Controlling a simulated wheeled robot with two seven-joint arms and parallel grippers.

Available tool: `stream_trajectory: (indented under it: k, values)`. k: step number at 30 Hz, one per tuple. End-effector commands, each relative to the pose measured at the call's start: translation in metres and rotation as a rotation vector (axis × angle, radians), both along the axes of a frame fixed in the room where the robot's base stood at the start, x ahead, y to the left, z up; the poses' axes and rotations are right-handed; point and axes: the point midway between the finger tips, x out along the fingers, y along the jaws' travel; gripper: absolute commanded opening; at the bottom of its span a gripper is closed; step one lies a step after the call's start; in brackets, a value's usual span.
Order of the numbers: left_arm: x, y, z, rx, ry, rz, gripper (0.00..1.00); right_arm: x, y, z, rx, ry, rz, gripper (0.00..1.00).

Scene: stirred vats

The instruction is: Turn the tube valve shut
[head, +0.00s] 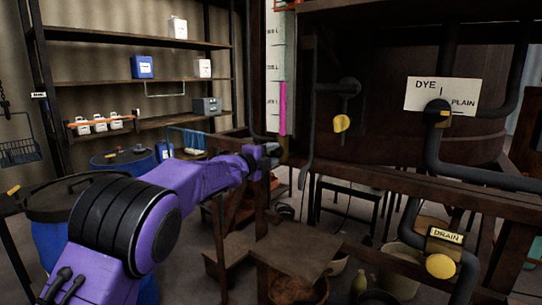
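A tall white gauge tube (283,60) with level marks and a pink column stands at the left edge of the dark vat. My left gripper (272,154), on the purple arm, is close to the foot of this tube. A small yellowish part (284,147) shows just beyond the fingers; it may be the tube valve, but the gripper partly covers it. I cannot tell whether they touch. The finger gap is too small and dark to read. My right gripper is out of view.
A yellow knob (341,123) hangs on a dark pipe. A DYE/PLAIN sign (440,95) has a valve below it, and a DRAIN label (446,235) sits above a yellow knob (440,265). A wooden stand (292,250) and buckets are below. Shelves (140,80) stand behind left.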

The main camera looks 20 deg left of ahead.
Motion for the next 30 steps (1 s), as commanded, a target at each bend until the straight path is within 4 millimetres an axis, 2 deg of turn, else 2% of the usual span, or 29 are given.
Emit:
stream_trajectory:
  k: [5, 15, 18, 22, 30]
  values:
    - [-0.008, 0.002, -0.001, 0.000, 0.000, 0.001, 0.41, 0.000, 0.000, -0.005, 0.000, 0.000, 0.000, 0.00]
    - [-0.081, 0.021, -0.002, 0.001, -0.001, 0.001, 0.41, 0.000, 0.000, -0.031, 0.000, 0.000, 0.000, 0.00]
    - [-0.095, 0.025, -0.001, 0.001, -0.001, 0.001, 0.41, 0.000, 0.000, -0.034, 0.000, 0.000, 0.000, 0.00]
    - [-0.102, 0.027, 0.000, 0.000, 0.000, 0.000, 0.41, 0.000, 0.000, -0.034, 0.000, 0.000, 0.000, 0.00]
    - [-0.102, 0.027, 0.000, 0.000, 0.000, 0.000, 0.41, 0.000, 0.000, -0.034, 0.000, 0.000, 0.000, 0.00]
